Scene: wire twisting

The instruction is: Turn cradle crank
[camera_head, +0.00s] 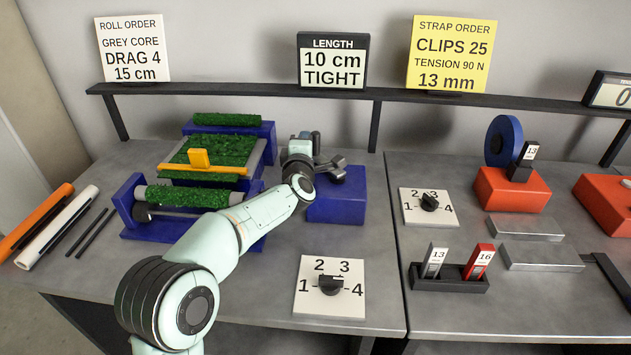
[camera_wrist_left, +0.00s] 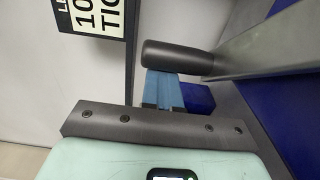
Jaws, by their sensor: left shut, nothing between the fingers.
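The cradle is a blue frame (camera_head: 127,201) with green moss-like rolls and a yellow block on it, at the left bench. The crank is at its right side, largely hidden behind my left arm in the head view. In the left wrist view the crank's dark round handle (camera_wrist_left: 178,57) and grey metal arm (camera_wrist_left: 275,42) show close up. My left gripper (camera_head: 312,140) is beside the crank above a blue block. Its blue fingers (camera_wrist_left: 162,88) are shut and empty, with their tips at the handle. I cannot tell whether they touch it. My right gripper is out of view.
A blue block (camera_head: 340,207) stands under the crank area. Dial plates (camera_head: 312,303) and (camera_head: 410,216) lie on the benches. Orange and white rolls (camera_head: 52,232) lie at far left. A shelf (camera_head: 220,89) with signs runs behind. The bench front between cradle and dial is partly clear.

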